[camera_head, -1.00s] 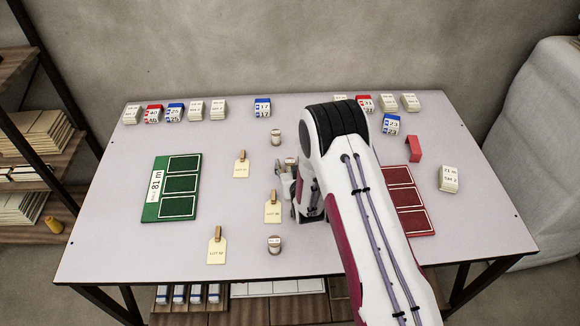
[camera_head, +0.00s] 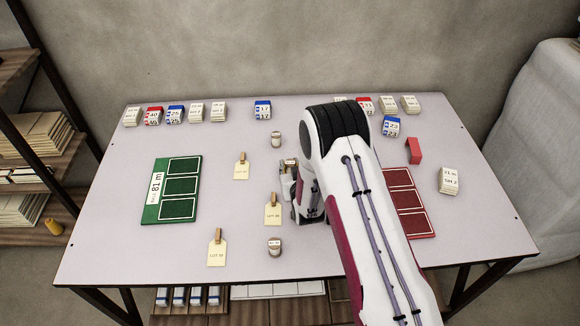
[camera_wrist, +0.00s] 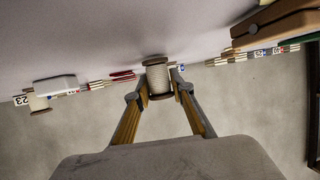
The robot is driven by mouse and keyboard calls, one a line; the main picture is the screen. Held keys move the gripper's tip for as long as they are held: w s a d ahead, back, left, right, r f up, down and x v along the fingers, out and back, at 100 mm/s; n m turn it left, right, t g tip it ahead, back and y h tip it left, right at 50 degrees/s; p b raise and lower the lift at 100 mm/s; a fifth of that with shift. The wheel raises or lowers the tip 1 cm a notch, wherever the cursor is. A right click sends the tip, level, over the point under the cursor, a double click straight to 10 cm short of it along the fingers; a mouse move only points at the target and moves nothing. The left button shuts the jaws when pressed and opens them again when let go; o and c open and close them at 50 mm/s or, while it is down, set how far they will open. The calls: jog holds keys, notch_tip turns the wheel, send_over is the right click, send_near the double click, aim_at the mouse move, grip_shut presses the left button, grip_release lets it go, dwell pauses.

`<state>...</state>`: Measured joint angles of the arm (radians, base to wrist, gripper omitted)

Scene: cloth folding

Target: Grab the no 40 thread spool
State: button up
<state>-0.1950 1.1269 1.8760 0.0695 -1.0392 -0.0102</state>
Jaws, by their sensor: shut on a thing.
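A cream thread spool with brown wooden ends (camera_wrist: 158,78) sits between my fingertips in the wrist view. My gripper (camera_wrist: 158,92) is shut on it, one finger on each side. In the head view my gripper (camera_head: 289,172) is at the middle of the table, and the held spool (camera_head: 291,162) shows partly behind it. Two other spools stand upright, one farther back (camera_head: 276,139) and one nearer the front (camera_head: 274,247). The number on the held spool is too small to read.
Tags with wooden clips lie left of my gripper: back (camera_head: 241,167), middle (camera_head: 272,210) and front (camera_head: 217,250). A green board (camera_head: 149,212) lies at left, a red board (camera_head: 427,226) at right. Several numbered stacks (camera_head: 263,110) line the back edge.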

aim_at(290, 162)
jog(key=shift+r, duration=4.8)
jog(key=shift+f, duration=0.2)
